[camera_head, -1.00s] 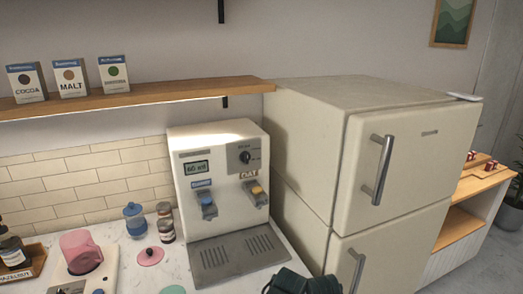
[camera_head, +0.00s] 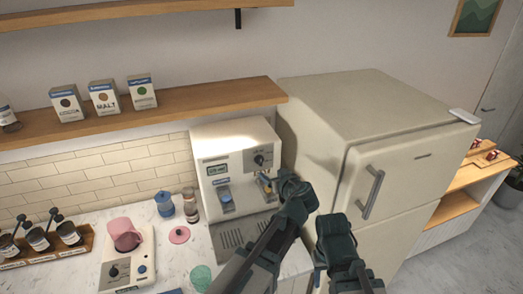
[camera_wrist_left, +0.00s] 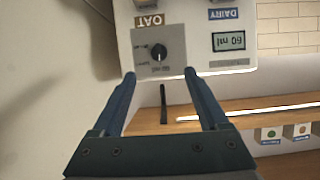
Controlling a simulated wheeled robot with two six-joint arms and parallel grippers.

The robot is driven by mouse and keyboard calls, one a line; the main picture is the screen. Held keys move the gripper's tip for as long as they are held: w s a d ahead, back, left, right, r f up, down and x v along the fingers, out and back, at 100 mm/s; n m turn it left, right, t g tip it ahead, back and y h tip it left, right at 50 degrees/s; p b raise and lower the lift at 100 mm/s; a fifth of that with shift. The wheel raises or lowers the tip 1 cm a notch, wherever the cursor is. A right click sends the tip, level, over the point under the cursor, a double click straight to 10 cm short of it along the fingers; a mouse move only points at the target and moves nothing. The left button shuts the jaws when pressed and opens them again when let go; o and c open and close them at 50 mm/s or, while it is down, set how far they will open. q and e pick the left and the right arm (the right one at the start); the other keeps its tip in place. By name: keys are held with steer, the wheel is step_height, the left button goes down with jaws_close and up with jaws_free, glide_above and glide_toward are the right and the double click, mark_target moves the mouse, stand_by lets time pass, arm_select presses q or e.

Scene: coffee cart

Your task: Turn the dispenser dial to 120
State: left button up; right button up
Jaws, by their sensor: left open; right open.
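The cream dispenser (camera_head: 235,150) stands on the counter against the tiled wall, beside the fridge. Its black dial (camera_head: 259,160) sits on a grey panel at the upper right of its front. The small display (camera_head: 217,169) appears to read 60 ml in the upside-down left wrist view (camera_wrist_left: 229,41). My left gripper (camera_head: 278,183) is in front of the dispenser's right side, just below the dial. In the left wrist view its open fingers (camera_wrist_left: 159,74) point at the dial (camera_wrist_left: 159,51), with nothing between them. My right gripper (camera_head: 333,226) is open, lower and to the right, before the fridge.
The fridge (camera_head: 375,150) stands close on the right. A wooden shelf (camera_head: 190,100) with boxes runs above the dispenser. A pink cup (camera_head: 125,234), a blue jar (camera_head: 164,204) and a spice jar (camera_head: 190,205) are on the counter to the left.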

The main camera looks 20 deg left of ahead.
mark_target(261, 161)
arm_select(q)
steer(key=b+x, duration=0.1)
steer(key=x, duration=0.3)
steer(key=b+x, duration=0.2)
steer(key=x, duration=0.3)
steer(key=r+b+x, duration=0.1)
steer(key=b+x, duration=0.1)
steer(key=x, duration=0.2)
steer(key=shift+w+a+f, duration=0.15)
steer(key=shift+w+a, duration=0.1)
steer(key=shift+w, duration=0.25)
jaws_close()
